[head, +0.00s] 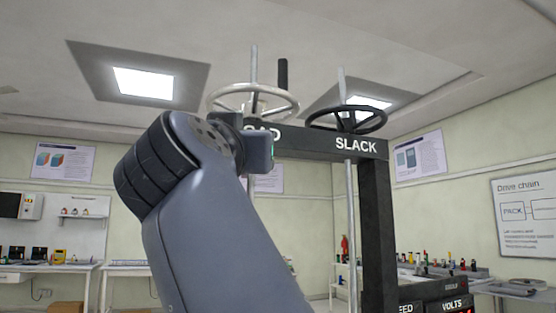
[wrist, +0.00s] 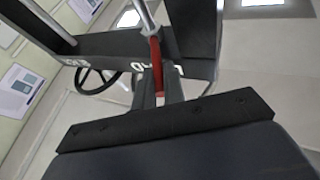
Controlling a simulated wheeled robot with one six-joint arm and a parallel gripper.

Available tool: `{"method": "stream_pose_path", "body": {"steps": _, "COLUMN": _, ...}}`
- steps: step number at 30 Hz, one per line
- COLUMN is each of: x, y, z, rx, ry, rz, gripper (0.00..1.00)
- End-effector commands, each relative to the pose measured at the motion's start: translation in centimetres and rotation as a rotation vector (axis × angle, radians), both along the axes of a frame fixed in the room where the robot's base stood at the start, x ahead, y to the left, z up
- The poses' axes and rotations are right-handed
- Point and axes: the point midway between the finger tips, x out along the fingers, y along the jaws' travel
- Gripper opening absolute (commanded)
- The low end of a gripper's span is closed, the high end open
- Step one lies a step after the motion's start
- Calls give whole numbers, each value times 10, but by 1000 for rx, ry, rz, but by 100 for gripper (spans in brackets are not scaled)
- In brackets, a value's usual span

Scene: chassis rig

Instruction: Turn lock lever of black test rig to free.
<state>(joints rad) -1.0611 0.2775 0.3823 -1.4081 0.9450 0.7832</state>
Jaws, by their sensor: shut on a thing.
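The black test rig (head: 376,225) stands ahead, with a dark crossbeam, a pale handwheel (head: 253,100) and a black handwheel (head: 346,118) on top. My gripper (wrist: 158,88) shows in the wrist view, its two fingers closed around a slim red lever (wrist: 155,58) near the rig's beam. The red lever appears to be the lock lever; a silver rod (wrist: 145,14) runs close to its far end. In the head view my own arm and wrist hide the fingers, the lever and part of the left label. I cannot tell the lever's lock position.
The SLACK label (head: 356,144) is readable beneath the black handwheel. A vertical screw rod (head: 351,220) runs down beside the rig's right post. Speed and volts displays (head: 453,304) sit low at right. Benches with small items line the walls behind.

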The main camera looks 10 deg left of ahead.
Motion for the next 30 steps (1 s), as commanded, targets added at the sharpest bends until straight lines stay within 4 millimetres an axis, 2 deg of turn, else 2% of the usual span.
{"method": "stream_pose_path", "body": {"steps": 6, "x": 1, "y": 7, "z": -2, "rx": -1, "ry": 6, "rz": -61, "gripper": 0}}
{"method": "stream_pose_path", "body": {"steps": 21, "x": 0, "y": 8, "z": -4, "rx": -2, "ry": 6, "rz": -82, "gripper": 0}}
{"method": "stream_pose_path", "body": {"steps": 22, "x": 0, "y": 8, "z": -4, "rx": -2, "ry": 6, "rz": -82, "gripper": 11}}
{"method": "stream_pose_path", "body": {"steps": 25, "x": 0, "y": 8, "z": -3, "rx": -1, "ry": 5, "rz": -80, "gripper": 20}}
{"method": "stream_pose_path", "body": {"steps": 30, "x": 0, "y": 7, "z": -2, "rx": 1, "ry": 3, "rz": -80, "gripper": 20}}
